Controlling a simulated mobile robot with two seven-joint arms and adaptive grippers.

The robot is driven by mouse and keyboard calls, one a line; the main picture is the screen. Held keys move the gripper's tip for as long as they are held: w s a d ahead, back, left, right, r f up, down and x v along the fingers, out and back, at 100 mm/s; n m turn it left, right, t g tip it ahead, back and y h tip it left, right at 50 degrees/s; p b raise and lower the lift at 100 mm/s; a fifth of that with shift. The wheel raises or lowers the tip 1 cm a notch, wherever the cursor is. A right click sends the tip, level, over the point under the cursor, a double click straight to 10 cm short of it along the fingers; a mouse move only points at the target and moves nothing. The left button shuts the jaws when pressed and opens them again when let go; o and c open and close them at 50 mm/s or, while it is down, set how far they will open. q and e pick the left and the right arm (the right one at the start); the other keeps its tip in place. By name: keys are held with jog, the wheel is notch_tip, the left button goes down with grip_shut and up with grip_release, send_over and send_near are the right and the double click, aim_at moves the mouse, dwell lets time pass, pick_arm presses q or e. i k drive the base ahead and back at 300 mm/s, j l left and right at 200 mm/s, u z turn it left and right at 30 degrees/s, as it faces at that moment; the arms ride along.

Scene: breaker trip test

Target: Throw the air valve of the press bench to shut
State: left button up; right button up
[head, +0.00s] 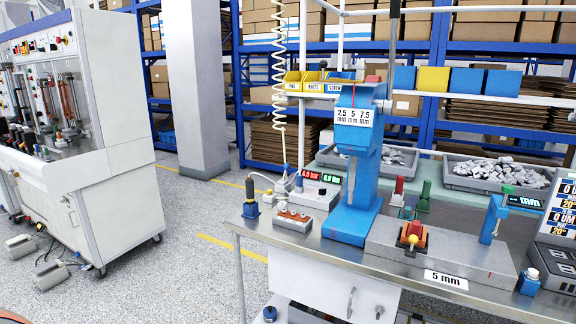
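The press bench (262,228) fills the right half of the head view, with a tall blue press (355,165) on it labelled 2.5, 5 and 7.5 mm. I cannot tell for certain which part is the air valve. A small blue fitting with a dark, yellow-marked top (250,197) stands at the bench's left end, with a thin cable near it. A round blue part (270,314) shows below the bench top at the bottom edge. Neither one's open or shut setting can be read. Neither of my grippers is in view.
A white coiled hose (279,80) hangs left of the press. A red-lit display box (316,190) and a small block with orange-topped parts (293,219) sit nearby. A fixture marked 5 mm (446,279) lies at right. Grey floor (200,275) is open between the bench and a white cabinet (110,195).

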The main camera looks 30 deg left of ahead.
aim_at(286, 167)
jog(key=k, duration=0.8)
jog(key=k+z, duration=0.25)
jog(key=z, duration=0.2)
jog(key=k+l+z, duration=0.1)
jog(key=z, duration=0.35)
jog(key=j+z, duration=0.5)
jog(key=z, duration=0.25)
jog(key=k+j, duration=0.1)
jog(key=j, duration=1.45)
jog(key=k+j, duration=0.15)
jog(key=j, duration=1.35)
jog(key=k+j, duration=0.15)
jog(key=j, duration=0.6)
